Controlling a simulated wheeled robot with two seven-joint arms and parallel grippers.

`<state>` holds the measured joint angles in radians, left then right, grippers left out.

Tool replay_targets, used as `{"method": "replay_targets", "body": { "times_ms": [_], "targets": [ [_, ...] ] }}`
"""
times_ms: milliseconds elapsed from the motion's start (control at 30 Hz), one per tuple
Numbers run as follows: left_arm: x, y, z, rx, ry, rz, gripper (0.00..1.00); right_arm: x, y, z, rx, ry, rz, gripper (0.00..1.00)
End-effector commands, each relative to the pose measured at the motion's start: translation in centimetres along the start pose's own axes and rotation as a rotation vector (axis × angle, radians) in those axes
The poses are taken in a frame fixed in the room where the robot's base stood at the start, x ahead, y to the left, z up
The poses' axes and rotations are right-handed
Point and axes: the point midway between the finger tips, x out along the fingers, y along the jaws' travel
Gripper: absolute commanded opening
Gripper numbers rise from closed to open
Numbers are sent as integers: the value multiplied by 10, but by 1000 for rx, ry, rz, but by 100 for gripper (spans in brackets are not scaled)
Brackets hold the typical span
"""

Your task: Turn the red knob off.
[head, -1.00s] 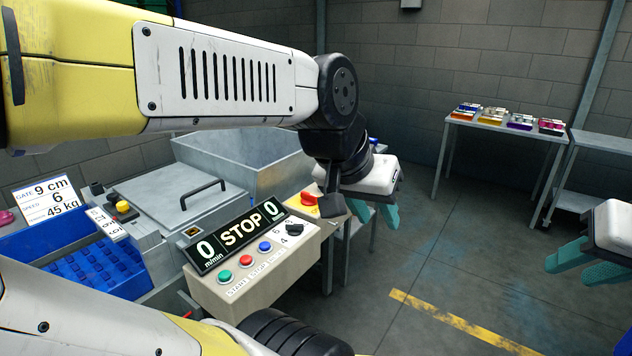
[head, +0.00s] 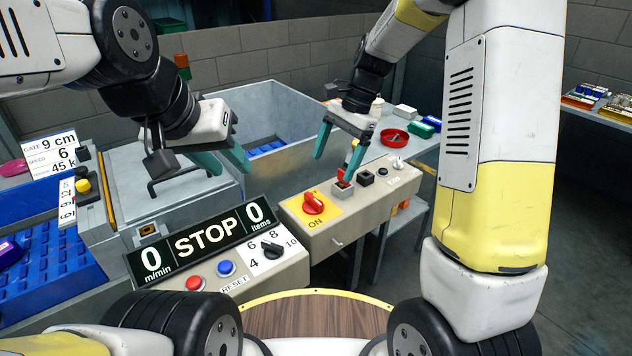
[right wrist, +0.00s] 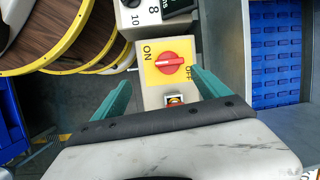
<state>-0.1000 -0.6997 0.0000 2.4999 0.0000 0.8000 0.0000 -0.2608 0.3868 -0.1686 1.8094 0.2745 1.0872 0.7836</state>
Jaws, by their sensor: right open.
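The red knob (head: 313,203) sits on a yellow plate on the beige control box, with "ON" printed beside it. In the right wrist view the knob (right wrist: 174,63) shows between "ON" at left and "OFF" at lower right; its white mark is on the ON side. My right gripper (head: 340,157) is open and empty above the box, behind the knob and near a small red-topped switch. In its wrist view the fingers (right wrist: 160,78) are spread on either side of the panel, apart from the knob. My left gripper (head: 232,171) is open and empty above the grey machine lid.
A STOP display (head: 204,239) and a button box with a black dial (head: 271,249) stand in front of the knob. Small switches (head: 367,178) line the box behind it. A table with a red dish (head: 394,138) lies behind.

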Motion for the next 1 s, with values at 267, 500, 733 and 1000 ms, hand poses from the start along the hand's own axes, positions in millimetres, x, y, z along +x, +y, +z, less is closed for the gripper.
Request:
{"method": "replay_targets", "body": {
  "times_ms": [267,500,733,1000],
  "targets": [
    [0,0,0,0,0,0,36,46,-21,-14,137,-52,74,85],
    [0,0,0,0,0,0,36,79,-19,-12,144,-56,79,85],
    [0,0,0,0,0,0,36,111,-16,-10,142,-54,76,85],
    [0,0,0,0,0,0,36,122,-16,-10,142,-53,75,85]
  ]
}}
